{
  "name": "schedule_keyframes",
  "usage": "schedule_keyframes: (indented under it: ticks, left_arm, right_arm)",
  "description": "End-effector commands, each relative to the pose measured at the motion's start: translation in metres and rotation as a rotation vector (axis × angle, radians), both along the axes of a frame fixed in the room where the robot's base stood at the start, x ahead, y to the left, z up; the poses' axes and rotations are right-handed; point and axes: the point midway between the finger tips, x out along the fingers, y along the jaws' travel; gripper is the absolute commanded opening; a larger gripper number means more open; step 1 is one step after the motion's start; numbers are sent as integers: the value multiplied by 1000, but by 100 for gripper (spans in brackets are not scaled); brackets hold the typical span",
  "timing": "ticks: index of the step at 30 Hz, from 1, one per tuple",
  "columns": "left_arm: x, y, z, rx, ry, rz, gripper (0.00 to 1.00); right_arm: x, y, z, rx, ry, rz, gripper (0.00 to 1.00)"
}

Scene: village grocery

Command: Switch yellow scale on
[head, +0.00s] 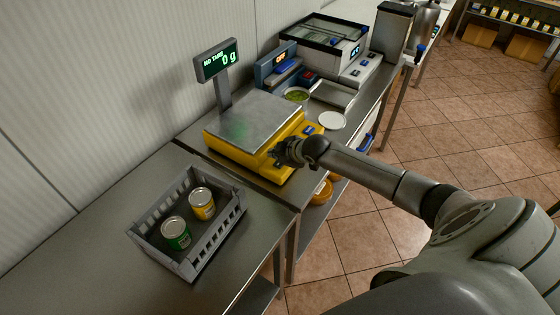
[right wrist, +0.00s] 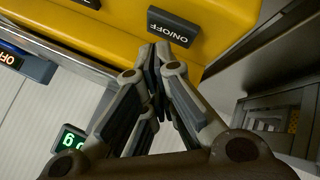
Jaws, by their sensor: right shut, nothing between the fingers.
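The yellow scale (head: 228,152) with a steel plate stands on the metal counter. Its display (head: 217,61) on a post is lit green and reads 0 g, with small text beside the figure. In the right wrist view its yellow front (right wrist: 105,22) carries a dark ON/OFF button (right wrist: 174,27). My right gripper (head: 281,153) is shut and empty at the scale's front face. In the wrist view its fingertips (right wrist: 157,52) are right beside the button's lower left edge; I cannot tell whether they touch it. My left gripper is out of view.
Behind the scale are a blue device (head: 266,72) whose display reads OFF, a bowl (head: 296,95) and a white plate (head: 332,120).

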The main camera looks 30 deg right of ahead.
Motion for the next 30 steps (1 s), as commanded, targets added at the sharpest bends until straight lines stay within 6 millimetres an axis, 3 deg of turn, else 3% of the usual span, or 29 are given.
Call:
schedule_keyframes:
  ticks: [19,30]
  left_arm:
    - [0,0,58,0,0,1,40]
    - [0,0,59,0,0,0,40]
  right_arm:
    - [0,0,58,0,0,0,0]
    - [0,0,60,0,0,0,0]
